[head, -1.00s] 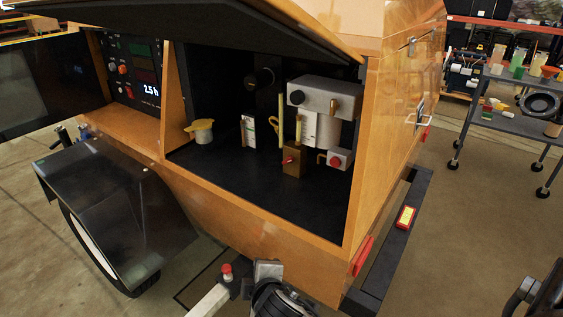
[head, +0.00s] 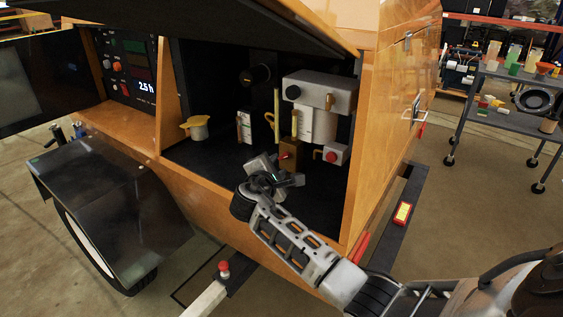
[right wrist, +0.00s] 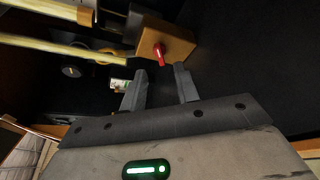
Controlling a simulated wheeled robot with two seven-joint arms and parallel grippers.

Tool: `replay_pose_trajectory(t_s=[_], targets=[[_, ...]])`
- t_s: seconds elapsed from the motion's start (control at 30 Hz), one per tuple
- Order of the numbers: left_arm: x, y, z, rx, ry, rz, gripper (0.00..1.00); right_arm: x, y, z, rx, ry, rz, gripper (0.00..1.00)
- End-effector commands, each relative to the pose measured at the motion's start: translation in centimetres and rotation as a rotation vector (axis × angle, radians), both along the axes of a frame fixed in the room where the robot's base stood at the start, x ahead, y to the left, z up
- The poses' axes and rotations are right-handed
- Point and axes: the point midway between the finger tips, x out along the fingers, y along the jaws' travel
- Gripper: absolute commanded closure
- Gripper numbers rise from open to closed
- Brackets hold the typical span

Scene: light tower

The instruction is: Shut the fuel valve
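The fuel valve (head: 290,151), a brass block with a small red handle, stands on the black floor of the open orange compartment. It also shows in the right wrist view (right wrist: 168,45), with the red handle (right wrist: 159,54) on its near face. My right gripper (right wrist: 160,73) is open and empty. Its two fingers point at the block, and the red handle lies just beyond the gap, apparently untouched. In the head view my right gripper (head: 283,171) is at the compartment's front, partly covering the block's lower part. My left gripper is not in view.
Right of the valve is a grey box with a red button (head: 333,155), below a grey unit (head: 320,90). Yellow tubes (head: 277,115) rise behind the block. A yellow-capped container (head: 197,128) stands at left. The raised lid (head: 270,22) overhangs the opening.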

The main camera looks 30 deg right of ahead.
Motion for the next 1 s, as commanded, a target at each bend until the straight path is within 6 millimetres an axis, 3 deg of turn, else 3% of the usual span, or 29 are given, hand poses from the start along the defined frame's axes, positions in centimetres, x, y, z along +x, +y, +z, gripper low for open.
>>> replay_pose_trajectory(t_s=[0.1, 0.3, 0.67, 0.7, 0.8, 1.0], targets=[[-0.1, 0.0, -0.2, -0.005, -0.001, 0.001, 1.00, 1.5, -1.8, -0.5, -0.003, -0.001, -0.002, 0.69], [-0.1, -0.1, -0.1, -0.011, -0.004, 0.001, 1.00, 3.0, -3.4, -1.1, -0.001, -0.001, 0.001, 0.69], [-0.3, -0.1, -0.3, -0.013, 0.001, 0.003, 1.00, 3.4, -3.8, -1.2, 0.001, -0.001, 0.001, 0.69], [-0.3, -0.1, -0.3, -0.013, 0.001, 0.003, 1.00, 3.3, -3.8, -1.2, 0.001, -0.001, 0.001, 0.72], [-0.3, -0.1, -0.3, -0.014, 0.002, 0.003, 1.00, 3.3, -3.8, -1.2, 0.000, 0.000, 0.001, 1.00], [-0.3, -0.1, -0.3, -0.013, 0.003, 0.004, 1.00, 3.3, -3.8, -1.2, 0.000, 0.001, 0.001, 1.00]])
